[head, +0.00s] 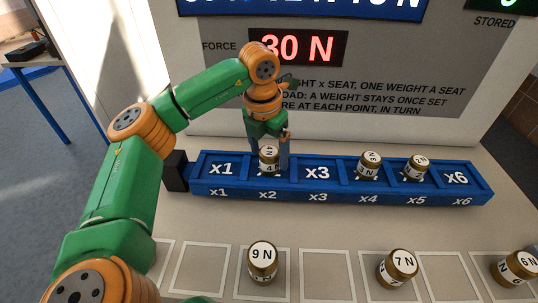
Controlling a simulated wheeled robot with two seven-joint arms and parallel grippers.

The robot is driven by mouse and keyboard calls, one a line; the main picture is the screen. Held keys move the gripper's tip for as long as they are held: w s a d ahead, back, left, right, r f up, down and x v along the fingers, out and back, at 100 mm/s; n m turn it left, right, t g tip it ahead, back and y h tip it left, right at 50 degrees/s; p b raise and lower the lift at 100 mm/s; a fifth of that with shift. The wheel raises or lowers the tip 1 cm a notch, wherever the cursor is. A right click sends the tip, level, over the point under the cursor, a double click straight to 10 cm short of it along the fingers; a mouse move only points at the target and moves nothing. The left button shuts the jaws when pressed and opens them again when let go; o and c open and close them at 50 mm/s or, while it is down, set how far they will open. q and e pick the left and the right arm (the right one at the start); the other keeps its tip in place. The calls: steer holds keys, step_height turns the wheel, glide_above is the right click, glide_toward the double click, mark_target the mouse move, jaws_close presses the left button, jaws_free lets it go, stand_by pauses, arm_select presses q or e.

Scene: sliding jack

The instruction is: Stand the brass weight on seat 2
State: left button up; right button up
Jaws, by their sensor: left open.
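A brass weight (269,160) labelled 4 N stands upright on seat x2 of the blue seat rail (330,198). My left gripper (269,148) is right above and around it, with one finger on each side. The fingers are open; whether either touches the weight I cannot tell. Other brass weights stand on seat x4 (369,166) and seat x5 (416,168). Seats x1, x3 and x6 are bare. My right gripper is out of view.
In front of the rail, brass weights marked 9 N (262,263), 7 N (397,268) and 6 N (516,268) stand on outlined squares; several squares are empty. Behind, a panel display (297,47) reads FORCE 30 N. A black block (175,171) sits at the rail's left end.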

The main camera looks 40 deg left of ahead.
mark_target(265, 155)
arm_select(q)
step_height(265, 155, up, 11)
steer(key=s+p, duration=0.1)
steer(key=shift+s+p, duration=0.2)
steer(key=shift+p, duration=0.2)
steer(key=shift+f, duration=0.15)
